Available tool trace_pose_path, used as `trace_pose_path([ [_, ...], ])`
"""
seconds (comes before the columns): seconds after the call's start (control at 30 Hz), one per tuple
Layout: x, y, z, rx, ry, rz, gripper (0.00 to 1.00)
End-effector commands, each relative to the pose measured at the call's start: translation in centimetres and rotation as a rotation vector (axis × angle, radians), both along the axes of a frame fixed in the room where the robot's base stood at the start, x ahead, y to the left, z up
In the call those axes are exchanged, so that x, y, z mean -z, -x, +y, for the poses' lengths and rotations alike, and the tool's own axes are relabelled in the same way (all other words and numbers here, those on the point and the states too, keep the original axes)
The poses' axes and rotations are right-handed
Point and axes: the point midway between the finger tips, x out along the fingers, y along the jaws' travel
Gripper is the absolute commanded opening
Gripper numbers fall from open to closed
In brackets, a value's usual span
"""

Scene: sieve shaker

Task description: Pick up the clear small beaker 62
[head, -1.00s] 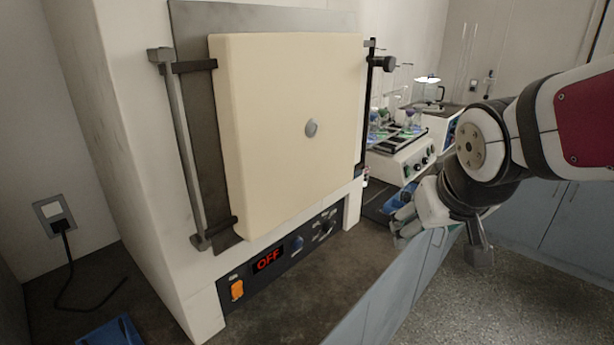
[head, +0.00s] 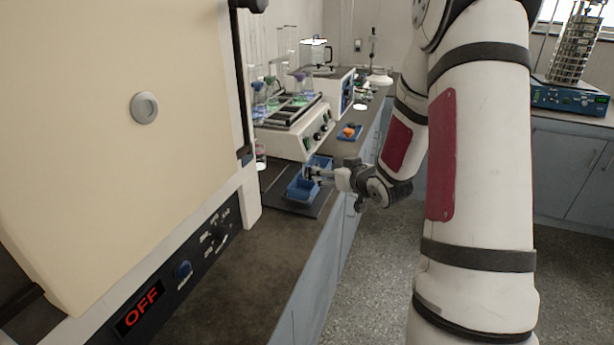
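I cannot make out for sure which vessel is the clear small beaker 62. A small clear vessel (head: 261,155) stands beside the oven, partly hidden by the oven's edge. My gripper (head: 312,173) is at the blue bins on the counter, its fingers pointing left. The fingers are too small and dark to show whether they are open or hold anything.
The large oven (head: 90,130) fills the left. Blue bins (head: 301,189) sit on a dark mat. Floor is clear below.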

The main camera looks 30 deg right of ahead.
Motion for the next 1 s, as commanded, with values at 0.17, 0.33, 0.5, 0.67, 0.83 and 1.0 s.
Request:
trace_pose_path([
  [0.17,1.4,-3.0,-0.3,-0.003,-0.001,0.000,0.67],
  [0.33,2.5,-5.7,-0.6,-0.002,0.000,0.000,0.67],
  [0.5,3.1,-7.1,-0.8,-0.001,-0.001,0.001,0.67],
  [0.67,3.7,-8.1,-0.9,-0.002,-0.001,0.001,0.67],
  [0.83,5.1,-10.1,-1.2,-0.002,-0.001,0.001,0.67],
  [1.0,5.6,-11.7,-1.4,-0.001,0.000,0.000,0.67],
])
